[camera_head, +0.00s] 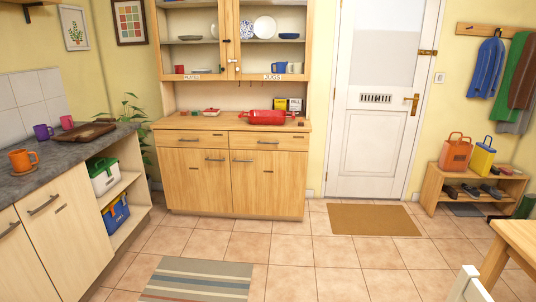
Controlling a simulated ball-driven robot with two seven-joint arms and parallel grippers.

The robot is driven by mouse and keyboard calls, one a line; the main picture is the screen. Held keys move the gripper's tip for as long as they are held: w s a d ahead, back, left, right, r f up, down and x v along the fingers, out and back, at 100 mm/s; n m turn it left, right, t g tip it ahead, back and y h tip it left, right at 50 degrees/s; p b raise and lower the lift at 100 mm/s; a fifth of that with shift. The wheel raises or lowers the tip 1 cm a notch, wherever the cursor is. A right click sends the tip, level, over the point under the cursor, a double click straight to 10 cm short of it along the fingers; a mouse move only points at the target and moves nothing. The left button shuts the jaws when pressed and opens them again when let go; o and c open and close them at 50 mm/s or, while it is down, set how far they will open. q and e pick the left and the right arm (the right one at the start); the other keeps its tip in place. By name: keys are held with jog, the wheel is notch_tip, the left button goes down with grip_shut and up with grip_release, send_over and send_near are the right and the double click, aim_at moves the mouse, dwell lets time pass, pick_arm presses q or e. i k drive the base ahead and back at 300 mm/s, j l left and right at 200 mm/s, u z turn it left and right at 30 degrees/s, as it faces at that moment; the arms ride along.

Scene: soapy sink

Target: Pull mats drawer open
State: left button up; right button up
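A wooden dresser stands against the back wall with two drawers side by side under its top. The left drawer (175,136) and the right drawer (285,143) both look shut, each with a dark bar handle. No readable label shows on either drawer, so I cannot tell which is the mats drawer. Two cupboard doors, a left one (185,185) and a right one (265,190), are shut below them. Neither of my grippers is in view.
A red dish (267,117) and small items stand on the dresser top. A grey counter (40,167) runs along the left. A striped rug (198,280) lies on the tiled floor. A wooden table (520,235) is at the right. The floor before the dresser is clear.

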aim_at(166, 137)
jog(key=i, duration=0.7)
jog(key=i+u, duration=0.15)
jog(key=i, duration=0.5)
jog(key=i+l, duration=0.1)
jog(key=i, duration=0.55)
jog(key=i+l+u, duration=0.1)
jog(key=i, duration=0.6)
